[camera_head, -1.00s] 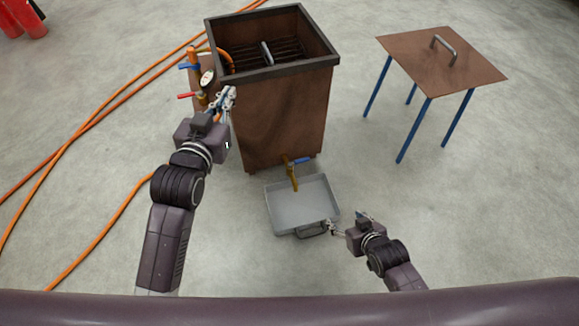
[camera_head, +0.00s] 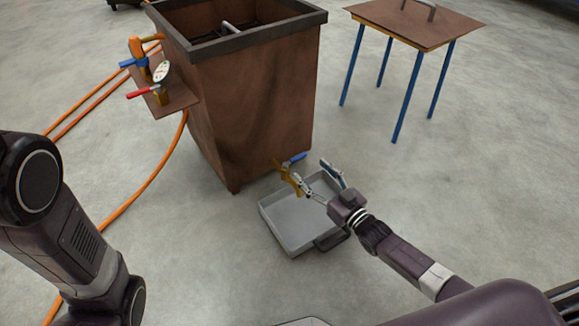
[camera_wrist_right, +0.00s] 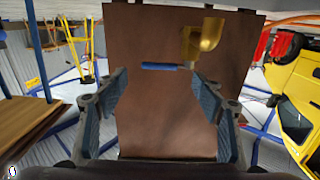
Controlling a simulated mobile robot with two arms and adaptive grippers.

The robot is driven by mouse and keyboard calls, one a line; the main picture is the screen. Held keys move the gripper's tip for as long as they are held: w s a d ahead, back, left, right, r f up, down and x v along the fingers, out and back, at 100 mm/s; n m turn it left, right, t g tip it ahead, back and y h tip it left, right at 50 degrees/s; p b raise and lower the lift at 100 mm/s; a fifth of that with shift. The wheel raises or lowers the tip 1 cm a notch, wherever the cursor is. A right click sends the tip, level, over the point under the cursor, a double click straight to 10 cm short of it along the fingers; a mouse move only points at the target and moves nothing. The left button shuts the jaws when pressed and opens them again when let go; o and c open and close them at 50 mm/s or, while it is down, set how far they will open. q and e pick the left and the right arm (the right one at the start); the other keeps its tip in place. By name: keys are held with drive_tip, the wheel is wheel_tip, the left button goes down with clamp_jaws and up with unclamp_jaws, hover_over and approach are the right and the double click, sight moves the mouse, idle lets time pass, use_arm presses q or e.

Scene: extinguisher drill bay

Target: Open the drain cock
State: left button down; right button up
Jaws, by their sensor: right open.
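The drain cock has a brass body (camera_head: 287,175) and a blue lever (camera_head: 295,159), low on the front of the brown tank (camera_head: 250,100). In the right wrist view, the blue lever (camera_wrist_right: 160,66) lies level, left of the brass body (camera_wrist_right: 203,42). My right gripper (camera_head: 312,177) is open just beside the cock, above the grey tray. In the right wrist view, the lever appears between the open fingers (camera_wrist_right: 159,82), a little beyond their tips; I see no contact. My left arm shows at the left edge, its gripper out of view.
The grey tray (camera_head: 272,231) lies on the floor below the cock. A brown-topped stand (camera_head: 415,28) with blue legs is at the upper right. A side shelf (camera_head: 181,101) with valves and a gauge is on the tank's left. Orange hoses (camera_head: 150,180) cross the left floor.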

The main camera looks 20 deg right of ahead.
sight(300, 158)
drive_tip(key=b+x, duration=0.4)
drive_tip(key=x, duration=0.3)
drive_tip(key=shift+w+a+b, duration=0.1)
drive_tip(key=shift+w+b, duration=0.25)
drive_tip(key=shift+b, duration=0.05)
drive_tip(key=c, duration=1.7)
clamp_jaws()
